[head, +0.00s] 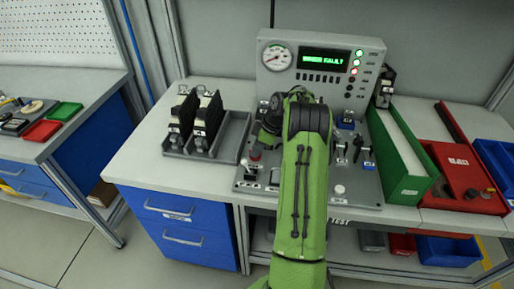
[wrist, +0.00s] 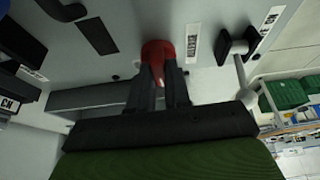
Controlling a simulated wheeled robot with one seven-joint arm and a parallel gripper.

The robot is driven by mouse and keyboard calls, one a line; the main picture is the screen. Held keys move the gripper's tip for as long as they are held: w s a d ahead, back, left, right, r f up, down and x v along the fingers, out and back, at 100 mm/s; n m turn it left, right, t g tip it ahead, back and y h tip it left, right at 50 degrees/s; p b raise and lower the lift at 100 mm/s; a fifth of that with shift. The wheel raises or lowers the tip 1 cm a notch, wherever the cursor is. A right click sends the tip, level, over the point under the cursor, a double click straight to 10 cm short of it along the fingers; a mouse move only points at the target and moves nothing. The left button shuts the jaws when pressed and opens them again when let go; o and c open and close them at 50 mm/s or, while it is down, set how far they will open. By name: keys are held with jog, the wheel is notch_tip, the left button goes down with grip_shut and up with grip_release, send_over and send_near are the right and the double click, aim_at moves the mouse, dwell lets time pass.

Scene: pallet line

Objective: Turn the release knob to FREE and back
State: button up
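The control panel (head: 254,187) stands on the bench, with several knobs, switches and levers on its sloping face. A red knob (head: 254,154) shows at its left, just left of my green arm. In the wrist view a red knob (wrist: 158,49) lies at the tips of my gripper (wrist: 165,72). One dark finger is on each side of its lower part, and a strip of red shows between them. I cannot tell whether the fingers press on it. The arm hides much of the panel in the head view. The labels are too small to read, so FREE cannot be made out.
The upright console (head: 318,92) behind has a gauge, a green-lit display and red and green lamps. A grey tray (head: 232,137) with black units stands left. A green box (head: 408,187) and red box (head: 465,180) stand right.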

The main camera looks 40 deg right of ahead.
jog(key=o, duration=0.4)
jog(key=p+v, duration=0.4)
jog(key=v, duration=1.1)
jog(key=shift+s+d+r+p, duration=0.1)
jog(key=shift+s+r+p, duration=0.15)
jog(key=shift+r+p, duration=0.1)
